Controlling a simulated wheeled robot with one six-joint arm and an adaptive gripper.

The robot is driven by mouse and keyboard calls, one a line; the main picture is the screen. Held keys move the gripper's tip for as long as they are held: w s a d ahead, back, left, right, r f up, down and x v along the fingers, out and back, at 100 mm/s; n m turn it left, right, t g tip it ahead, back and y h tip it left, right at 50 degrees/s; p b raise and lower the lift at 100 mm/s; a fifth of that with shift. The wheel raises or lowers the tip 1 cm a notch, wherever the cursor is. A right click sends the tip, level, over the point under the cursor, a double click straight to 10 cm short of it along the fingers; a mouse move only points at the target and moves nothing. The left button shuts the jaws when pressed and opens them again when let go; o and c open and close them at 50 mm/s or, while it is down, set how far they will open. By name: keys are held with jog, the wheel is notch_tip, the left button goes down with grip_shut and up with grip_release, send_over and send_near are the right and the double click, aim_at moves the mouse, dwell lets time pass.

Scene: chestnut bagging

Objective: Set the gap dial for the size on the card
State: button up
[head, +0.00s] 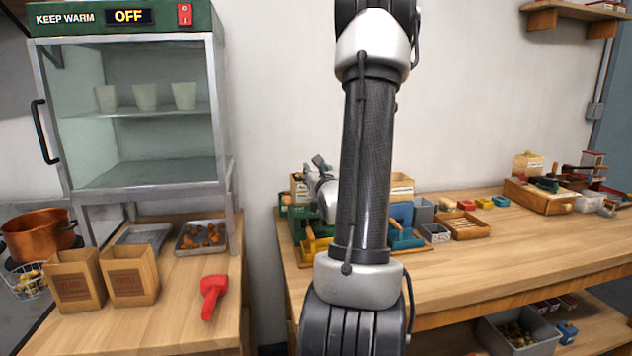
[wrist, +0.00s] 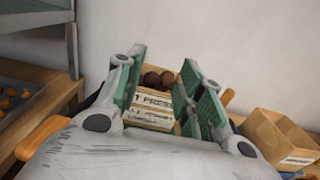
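My gripper (wrist: 163,64) is open and empty, its two green-padded fingers spread apart in the wrist view. In the head view it shows (head: 321,184) just left of my forearm, above the left end of the long bench. Beyond the fingers in the wrist view is a wooden box (wrist: 181,78) with brown chestnuts (wrist: 158,78) in it and a white label (wrist: 152,103); part of its lettering reads "PRESS". A green machine (head: 305,226) stands below my gripper, largely hidden by my arm. I cannot make out the gap dial or the size card.
The long bench (head: 500,262) holds a wooden tray (head: 463,226), small bins and a crate (head: 540,197) farther right. Left are a keep-warm cabinet (head: 130,120) reading OFF, two paper bags (head: 130,276), a chestnut tray (head: 202,237) and a red scoop (head: 212,296). The bench's front middle is clear.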

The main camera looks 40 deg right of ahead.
aim_at(317, 203)
jog(key=shift+o, duration=1.5)
jog(key=s+d+f+n+t+y, duration=0.1)
jog(key=s+f+n+y, duration=0.1)
jog(key=f, duration=0.3)
jog(key=shift+s+f+n+y, duration=0.3)
jog(key=shift+s+f+y, duration=0.05)
jog(key=shift+s+y, duration=0.25)
jog(key=s+a+f+n+t+y, duration=0.2)
jog(key=s+f+y, duration=0.2)
jog(key=w, duration=0.2)
jog(key=w+d, duration=0.1)
jog(key=w, duration=0.4)
jog(key=shift+d+f, duration=0.1)
jog(key=shift+d, duration=0.15)
jog(key=shift+c, duration=0.2)
jog(key=shift+h, duration=0.4)
jog(key=c, duration=1)
